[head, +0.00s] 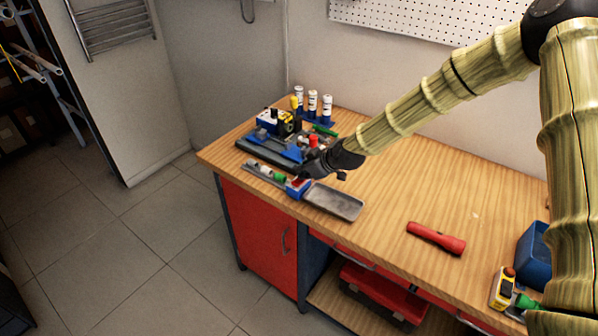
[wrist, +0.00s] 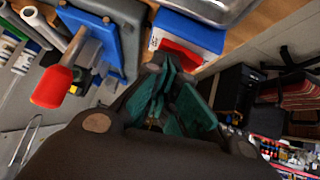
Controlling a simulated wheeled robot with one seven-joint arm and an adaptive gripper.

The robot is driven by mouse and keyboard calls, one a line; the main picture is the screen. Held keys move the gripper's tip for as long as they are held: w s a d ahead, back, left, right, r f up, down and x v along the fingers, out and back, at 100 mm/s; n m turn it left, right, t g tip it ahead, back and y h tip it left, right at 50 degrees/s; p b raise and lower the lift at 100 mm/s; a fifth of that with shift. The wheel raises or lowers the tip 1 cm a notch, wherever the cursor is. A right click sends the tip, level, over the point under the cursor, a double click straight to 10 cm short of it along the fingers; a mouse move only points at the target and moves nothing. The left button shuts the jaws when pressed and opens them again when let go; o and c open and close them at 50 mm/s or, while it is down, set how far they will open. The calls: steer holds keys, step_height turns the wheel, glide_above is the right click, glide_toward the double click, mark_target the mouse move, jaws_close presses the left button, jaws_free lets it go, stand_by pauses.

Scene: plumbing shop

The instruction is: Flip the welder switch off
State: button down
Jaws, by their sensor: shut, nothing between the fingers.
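A small blue and white box with a red part (head: 297,188), which looks like the welder switch, sits near the bench's front edge, left of a metal tray. In the wrist view its blue top (wrist: 190,30) and red part (wrist: 183,53) show just beyond my fingertips. My gripper (head: 308,173) is low over the bench beside this box. In the wrist view its green fingers (wrist: 163,72) are together with nothing between them. They are close to the red part; I cannot tell whether they touch it. The switch's position cannot be made out.
A grey metal tray (head: 335,201) lies right of the box. Behind my gripper is a blue and grey tool (head: 270,150) with a red-tipped piece (wrist: 52,87). White-capped cans (head: 312,104) stand at the back. A red flashlight (head: 437,238) lies right. The bench between is clear.

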mark_target(301, 182)
steer(key=shift+a, duration=0.1)
steer(key=shift+s+a+r, duration=0.1)
steer(key=shift+s+a, duration=0.3)
steer(key=shift+s, duration=0.15)
steer(key=r, duration=0.1)
steer(key=r+p, duration=0.1)
steer(key=r, duration=0.1)
steer(key=shift+w+d+r+p, duration=0.1)
steer(key=shift+w+r+p, duration=0.1)
steer(key=shift+r+p, duration=0.1)
steer(key=shift+d+r, duration=0.2)
steer(key=shift+r, duration=0.15)
steer(key=w+d+b+v, duration=0.1)
steer(key=b+v, duration=0.2)
steer(key=v, duration=0.6)
steer(key=shift+s+b, duration=0.2)
steer(key=shift+b, duration=0.2)
steer(key=shift+d+r, duration=0.1)
steer(key=shift+d, duration=0.05)
